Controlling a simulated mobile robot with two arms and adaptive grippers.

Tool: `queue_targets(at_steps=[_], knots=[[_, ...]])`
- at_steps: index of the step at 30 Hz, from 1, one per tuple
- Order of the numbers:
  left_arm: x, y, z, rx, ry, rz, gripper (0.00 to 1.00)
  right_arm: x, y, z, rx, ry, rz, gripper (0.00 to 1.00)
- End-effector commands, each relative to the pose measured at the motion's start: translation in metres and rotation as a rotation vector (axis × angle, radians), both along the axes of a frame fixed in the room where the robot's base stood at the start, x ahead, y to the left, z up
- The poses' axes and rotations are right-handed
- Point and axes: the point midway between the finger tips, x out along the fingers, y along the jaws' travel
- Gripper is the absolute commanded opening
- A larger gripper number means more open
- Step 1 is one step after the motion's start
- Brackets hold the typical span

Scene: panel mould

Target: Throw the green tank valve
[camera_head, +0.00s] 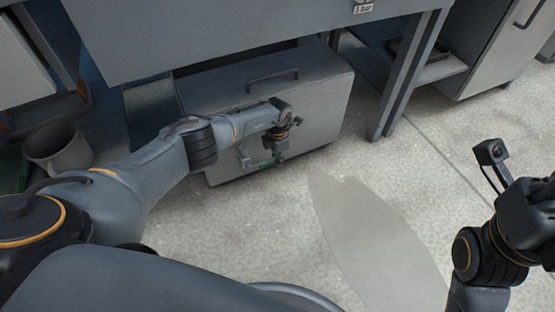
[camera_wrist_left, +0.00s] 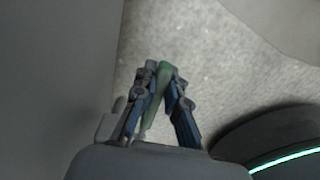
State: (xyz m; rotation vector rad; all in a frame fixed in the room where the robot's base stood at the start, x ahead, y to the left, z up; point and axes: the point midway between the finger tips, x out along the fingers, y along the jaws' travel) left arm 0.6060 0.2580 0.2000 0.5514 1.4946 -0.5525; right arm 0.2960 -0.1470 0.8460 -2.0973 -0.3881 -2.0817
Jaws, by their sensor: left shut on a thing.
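The green valve handle (camera_wrist_left: 158,88) is a slim green lever between the two fingers of my left gripper (camera_wrist_left: 160,95) in the left wrist view. The gripper is shut on it. In the head view the green valve (camera_head: 262,165) shows small and low on the front of a grey tank cabinet (camera_head: 318,110), with my left gripper (camera_head: 276,158) at it. My left wrist hides part of the valve and its mount. My right arm stands at the right edge of the head view; its fingertips are not clearly seen.
A grey panel (camera_head: 240,35) overhangs the cabinet from above. A table leg (camera_head: 395,95) stands to its right, with a shelf (camera_head: 445,65) beyond. A grey bucket (camera_head: 58,148) is at the left. The pale floor in front is open, with a smooth grey patch (camera_head: 375,235).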

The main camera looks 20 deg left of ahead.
Motion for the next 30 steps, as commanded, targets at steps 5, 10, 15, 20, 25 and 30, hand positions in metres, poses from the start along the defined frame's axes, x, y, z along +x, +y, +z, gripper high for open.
queue_targets(at_steps=[5, 10, 15, 20, 25, 30], knots=[[0.000, 0.002, -0.001, 0.006, -0.001, 0.001, 0.00, 0.000, 0.000, 0.000, 0.000, 0.000, 0.000, 0.36], [0.000, 0.002, -0.002, 0.005, 0.000, 0.001, 0.20, 0.000, 0.000, 0.000, 0.000, 0.000, 0.000, 0.36], [0.000, 0.001, -0.001, 0.004, 0.000, 0.000, 0.36, 0.000, 0.000, 0.000, 0.000, 0.000, 0.000, 0.36], [0.000, 0.001, -0.001, 0.003, 0.000, 0.000, 0.36, 0.000, 0.000, 0.000, 0.000, -0.001, 0.000, 0.36], [0.001, 0.001, 0.005, 0.001, -0.002, -0.002, 0.36, 0.000, 0.000, 0.000, 0.001, -0.001, 0.000, 0.36], [0.001, 0.001, 0.023, 0.001, -0.003, -0.003, 0.36, 0.000, 0.000, 0.000, 0.001, -0.001, 0.000, 0.36]])
